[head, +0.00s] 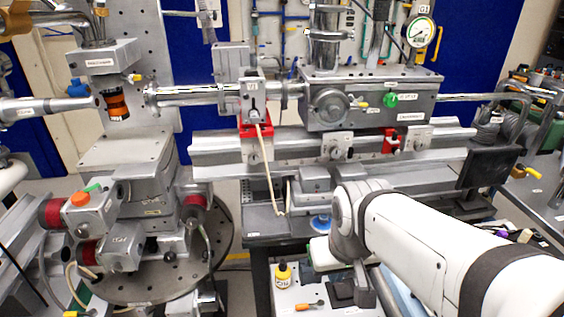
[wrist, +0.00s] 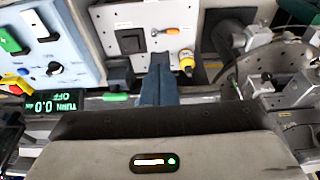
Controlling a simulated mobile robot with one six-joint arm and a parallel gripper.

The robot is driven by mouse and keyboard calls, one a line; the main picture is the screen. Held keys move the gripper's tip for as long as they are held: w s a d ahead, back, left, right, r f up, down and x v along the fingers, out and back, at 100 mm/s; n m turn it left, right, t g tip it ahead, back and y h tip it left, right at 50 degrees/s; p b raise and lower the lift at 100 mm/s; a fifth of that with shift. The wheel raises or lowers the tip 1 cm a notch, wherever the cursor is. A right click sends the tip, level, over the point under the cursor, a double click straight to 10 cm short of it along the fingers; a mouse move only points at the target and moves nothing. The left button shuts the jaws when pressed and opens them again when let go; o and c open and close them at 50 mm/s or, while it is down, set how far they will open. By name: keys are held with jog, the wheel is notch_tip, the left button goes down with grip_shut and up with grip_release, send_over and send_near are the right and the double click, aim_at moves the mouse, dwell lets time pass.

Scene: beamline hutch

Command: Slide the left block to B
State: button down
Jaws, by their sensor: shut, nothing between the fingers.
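A long grey rail (head: 295,152) crosses the middle of the head view. A red-based mount (head: 256,128) with a grey top sits at its left part, and a pale cable hangs from it. Two small grey blocks with white labels sit on the rail's front: a left one (head: 340,147) and a right one (head: 416,138). The labels are too small to read, and I cannot make out a mark B. My gripper (head: 364,292) points down in front of and below the rail, apart from the blocks. Its shut, empty fingers (wrist: 158,62) show in the wrist view.
A small red block (head: 391,142) sits between the two labelled blocks. A large grey housing (head: 365,102) stands above the rail. A yellow bottle (head: 283,275) and an orange-handled tool (head: 312,305) are near my gripper. A blue-grey control box (wrist: 45,40) shows in the wrist view.

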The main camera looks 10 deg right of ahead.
aim_at(314, 180)
jog(key=w+d+f+n+t+h+b, duration=0.1)
jog(key=w+d+f+n+t+b, duration=0.1)
jog(key=w+f+n+t+b, duration=0.5)
jog(key=w+d+n+t+b, duration=0.1)
jog(key=w+d+b, duration=0.35)
jog(key=w, duration=0.75)
jog(key=w+a+f+n+t+y+b, duration=0.1)
jog(key=w+a+n+t+y+b, duration=0.1)
jog(key=w+n+b, duration=0.4)
jog(key=w+a+f+n+t+y+b, duration=0.1)
jog(key=w+a+n+t+y+b, duration=0.2)
jog(key=w, duration=0.9)
jog(key=n+t+y+b, duration=0.1)
jog(key=n+y+b, duration=0.1)
jog(key=n+b, duration=0.1)
jog(key=shift+a+f+n, duration=0.35)
jog(key=shift+f+n, duration=0.05)
jog(key=shift+n, duration=0.5)
jog(key=shift+a, duration=0.15)
jog(key=shift+b, duration=0.35)
